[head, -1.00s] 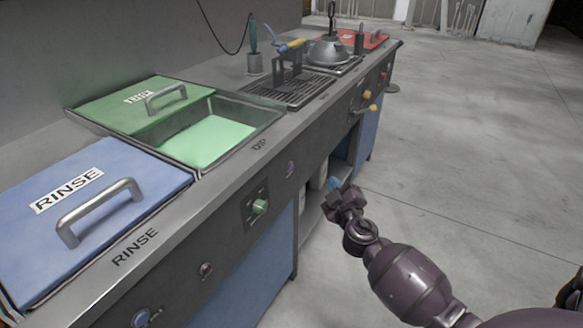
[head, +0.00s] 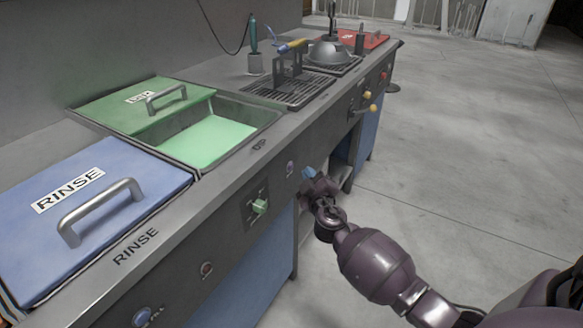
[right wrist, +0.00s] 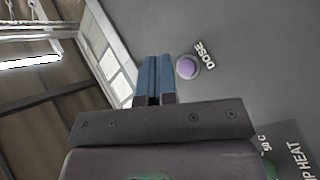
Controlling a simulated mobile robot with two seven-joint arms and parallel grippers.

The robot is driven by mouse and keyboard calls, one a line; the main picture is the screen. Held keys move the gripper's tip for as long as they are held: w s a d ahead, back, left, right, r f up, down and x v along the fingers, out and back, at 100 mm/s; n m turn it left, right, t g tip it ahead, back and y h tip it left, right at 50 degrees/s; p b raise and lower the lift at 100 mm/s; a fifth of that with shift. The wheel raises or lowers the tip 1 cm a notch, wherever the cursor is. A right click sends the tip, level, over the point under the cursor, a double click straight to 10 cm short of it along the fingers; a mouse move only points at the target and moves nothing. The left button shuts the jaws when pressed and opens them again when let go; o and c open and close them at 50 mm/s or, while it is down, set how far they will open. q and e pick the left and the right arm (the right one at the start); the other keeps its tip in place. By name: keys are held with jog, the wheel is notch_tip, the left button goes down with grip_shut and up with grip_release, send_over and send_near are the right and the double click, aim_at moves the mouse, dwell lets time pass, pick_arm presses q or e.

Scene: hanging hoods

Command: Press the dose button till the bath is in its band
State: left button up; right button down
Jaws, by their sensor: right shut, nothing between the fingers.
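The dose button (head: 290,168) is a small purple round button on the dark front panel of the counter. In the right wrist view the dose button (right wrist: 187,67) shows beside the word DOSE. My right gripper (head: 309,172) is shut and empty, its blue fingertips just right of the button in the head view. In the right wrist view the fingertips (right wrist: 155,62) are left of the button and do not cover it. The bath (head: 208,140) holds light green liquid, with its green lid (head: 145,105) slid partly back. My left gripper is not in view.
A blue RINSE lid (head: 100,190) covers the near basin. A grate (head: 290,90) and a metal hood (head: 330,50) stand farther along. The floor at right is clear.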

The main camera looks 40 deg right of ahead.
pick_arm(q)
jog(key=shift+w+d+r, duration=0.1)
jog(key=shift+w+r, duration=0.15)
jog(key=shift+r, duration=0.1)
pick_arm(e)
jog(key=shift+w+a+f, duration=0.1)
jog(key=shift+w+a, duration=0.2)
jog(key=shift+w, duration=0.5)
pick_arm(q)
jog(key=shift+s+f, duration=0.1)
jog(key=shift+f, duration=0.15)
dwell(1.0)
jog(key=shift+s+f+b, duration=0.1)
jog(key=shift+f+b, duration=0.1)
jog(key=shift+b, duration=0.1)
pick_arm(e)
jog(key=shift+w+a, duration=0.2)
jog(key=shift+w, duration=0.15)
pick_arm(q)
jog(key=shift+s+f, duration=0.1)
pick_arm(e)
jog(key=shift+w+a, duration=0.15)
jog(key=shift+w, duration=0.2)
dwell(0.3)
jog(key=shift+s, duration=0.1)
dwell(0.3)
jog(key=shift+s+d, duration=0.3)
jog(key=shift+s, duration=0.35)
